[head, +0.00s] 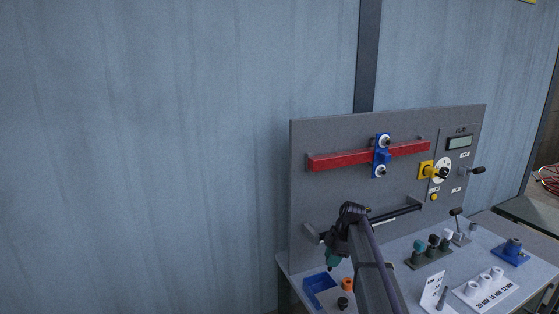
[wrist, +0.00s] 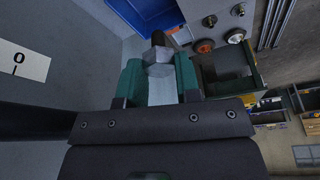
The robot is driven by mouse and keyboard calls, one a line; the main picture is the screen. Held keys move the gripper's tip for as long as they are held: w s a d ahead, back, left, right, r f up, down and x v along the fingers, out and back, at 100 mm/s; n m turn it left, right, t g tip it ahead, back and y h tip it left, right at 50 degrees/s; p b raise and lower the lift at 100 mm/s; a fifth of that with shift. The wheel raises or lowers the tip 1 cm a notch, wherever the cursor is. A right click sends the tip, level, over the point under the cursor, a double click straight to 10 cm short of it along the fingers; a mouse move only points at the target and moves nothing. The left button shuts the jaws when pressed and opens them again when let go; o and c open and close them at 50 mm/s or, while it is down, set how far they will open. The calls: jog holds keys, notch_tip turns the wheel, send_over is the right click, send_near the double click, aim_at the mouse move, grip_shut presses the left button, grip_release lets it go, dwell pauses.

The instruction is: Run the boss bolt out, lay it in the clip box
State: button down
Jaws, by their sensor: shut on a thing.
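My gripper (head: 333,258) is low in front of the left part of the grey panel, above the table, in the head view. In the wrist view its two green fingers (wrist: 159,83) are shut on a pale grey bolt with a faceted head (wrist: 158,68) and a darker end pointing away. The fingers hide its sides, and I cannot tell whether it still touches anything. The blue open box (head: 309,291), likely the clip box, stands on the table below and left of my gripper. Part of it shows at the top of the wrist view (wrist: 145,12).
An orange-topped piece (head: 347,284) and a black knob (head: 343,302) stand right of the box. A black rail (head: 395,213) and a red bar (head: 340,160) with a blue bracket (head: 382,157) cross the panel. Several small fixtures occupy the table's right side.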

jog(key=shift+s+a+f+b, duration=0.15)
jog(key=shift+a+f+b, duration=0.05)
jog(key=shift+f+b, duration=0.4)
notch_tip(320, 180, down, 5)
jog(key=b, duration=0.5)
jog(key=shift+d+r, duration=0.1)
jog(key=shift+r, duration=0.1)
jog(key=c, duration=0.7)
grip_release()
jog(key=shift+c, duration=0.2)
jog(key=p+v, duration=1)
jog(key=shift+r+p, duration=0.3)
jog(key=shift+r, duration=0.05)
jog(key=shift+d, duration=0.15)
